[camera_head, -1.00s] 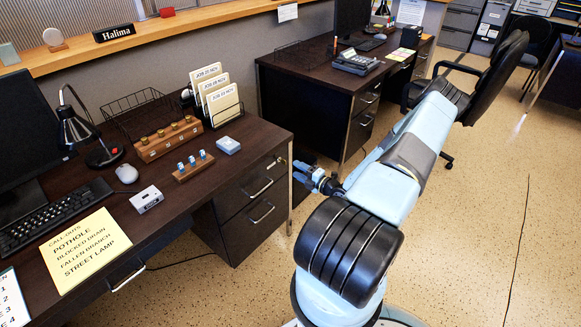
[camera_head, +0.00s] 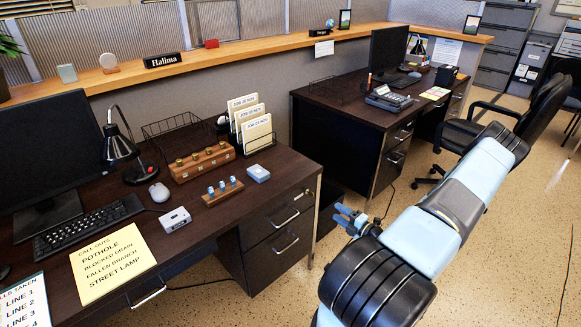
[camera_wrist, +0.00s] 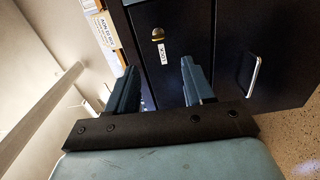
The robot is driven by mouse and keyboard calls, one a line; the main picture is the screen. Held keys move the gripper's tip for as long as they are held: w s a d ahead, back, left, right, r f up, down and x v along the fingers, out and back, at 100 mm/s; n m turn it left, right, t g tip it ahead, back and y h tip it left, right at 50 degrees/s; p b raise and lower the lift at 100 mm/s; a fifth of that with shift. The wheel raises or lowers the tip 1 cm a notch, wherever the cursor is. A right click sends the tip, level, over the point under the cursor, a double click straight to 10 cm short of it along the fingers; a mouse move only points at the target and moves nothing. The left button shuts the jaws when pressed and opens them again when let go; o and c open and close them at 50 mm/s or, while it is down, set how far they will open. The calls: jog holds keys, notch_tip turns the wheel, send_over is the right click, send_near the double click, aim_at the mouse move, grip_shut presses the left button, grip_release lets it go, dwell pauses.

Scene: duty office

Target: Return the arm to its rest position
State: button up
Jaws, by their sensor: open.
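My gripper (camera_head: 352,220) is at the end of my light blue arm, in the aisle to the right of the near desk's drawers. It is empty. In the wrist view its two dark fingers (camera_wrist: 160,88) stand apart with nothing between them. Beyond them the wrist view shows a dark cabinet front with a brass lock (camera_wrist: 158,34), a small white label (camera_wrist: 162,52) and a metal handle (camera_wrist: 253,77). The arm is folded, with its links reaching up and right in the head view. Part of the gripper is hidden behind the arm.
The near desk (camera_head: 205,225) holds a wooden rack of brass-topped pieces (camera_head: 202,162), a smaller rack with blue pieces (camera_head: 222,192), a lamp (camera_head: 120,148) and a keyboard (camera_head: 85,228). An office chair (camera_head: 545,115) stands close beyond my arm. Floor at right (camera_head: 520,250) is open.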

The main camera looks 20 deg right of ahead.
jog(key=s+a+r+n+g+y, duration=0.1)
jog(key=a+r+n+g, duration=0.45)
jog(key=r+n, duration=0.45)
jog(key=a+r+n+g+y, duration=0.2)
jog(key=a+r+n+g, duration=0.3)
jog(key=a+r+n, duration=0.35)
jog(key=s+a+r+n+g+y, duration=0.1)
jog(key=a+r+n+g, duration=0.4)
jog(key=r+n, duration=0.6)
jog(key=s+a+r+n+t+h, duration=0.2)
jog(key=s+r+n+h, duration=0.3)
jog(key=s+r+n, duration=0.4)
jog(key=s+a+r+n+t+h, duration=0.2)
jog(key=s+a+r+n+h, duration=0.2)
jog(key=s+r+n, duration=0.6)
jog(key=shift+s+a+r+n+h, duration=0.2)
jog(key=shift+r+n+h, duration=0.55)
jog(key=shift+r, duration=1.15)
